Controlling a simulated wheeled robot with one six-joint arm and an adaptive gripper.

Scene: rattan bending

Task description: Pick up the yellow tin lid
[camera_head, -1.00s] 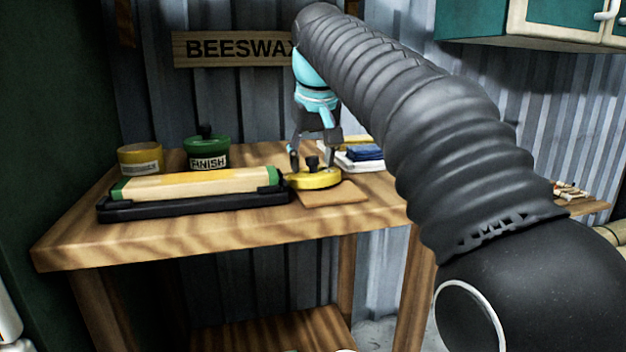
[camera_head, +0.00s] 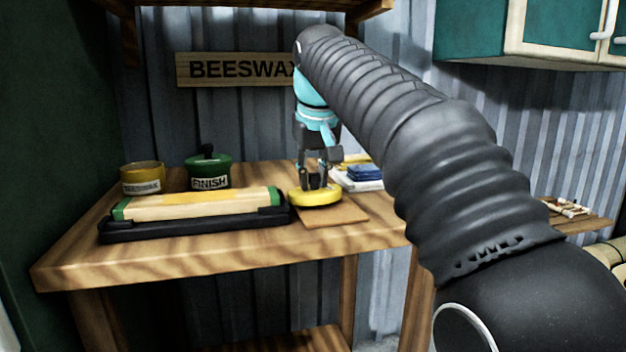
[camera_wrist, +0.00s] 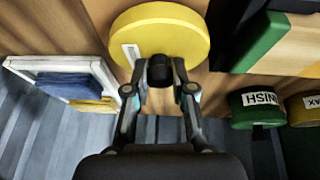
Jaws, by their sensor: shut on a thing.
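The yellow tin lid (camera_head: 315,198) is a round disc with a black knob on top, near the middle of the wooden bench. My gripper (camera_head: 315,183) points down over it with its fingers closed on the knob. In the wrist view, the yellow lid (camera_wrist: 160,32) fills the top middle, and the fingertips of my gripper (camera_wrist: 172,85) meet on both sides of the black knob. The head view does not clearly show whether the lid touches the surface below it.
A brown flat square (camera_head: 335,215) lies at the lid's front right. A black tray (camera_head: 195,227) with a pale, green-ended block is to the left. Behind stand a green FINISH tin (camera_head: 208,172) and a yellow BEESWAX tin (camera_head: 143,178). Blue cloths (camera_head: 364,173) lie at right on a white tray.

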